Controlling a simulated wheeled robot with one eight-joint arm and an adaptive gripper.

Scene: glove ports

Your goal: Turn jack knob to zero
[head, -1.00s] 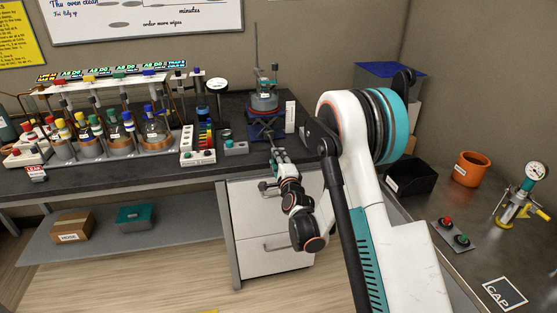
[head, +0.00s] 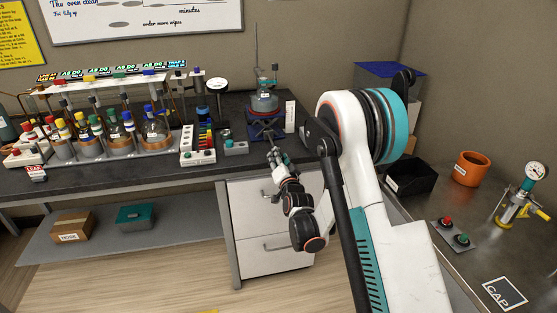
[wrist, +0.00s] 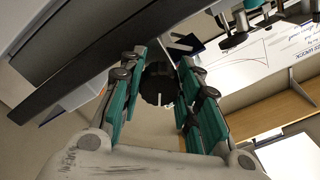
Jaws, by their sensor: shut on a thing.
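The jack (head: 267,126) is a dark blue stand near the front edge of the bench, with a round flask (head: 265,102) on top. Its black knob (wrist: 158,84) shows in the wrist view between my teal-padded fingers, with a pale mark on its face. My gripper (wrist: 163,88) is shut on the knob. In the head view my gripper (head: 276,153) reaches up to the front of the jack, and the knob is hidden there. I cannot read a zero mark in either view.
A white upright scale (head: 290,117) stands right of the jack. A small grey box (head: 235,147) with a teal button sits left of it. A rack of bottles (head: 110,145) fills the bench's left. Drawers (head: 270,220) lie below my gripper.

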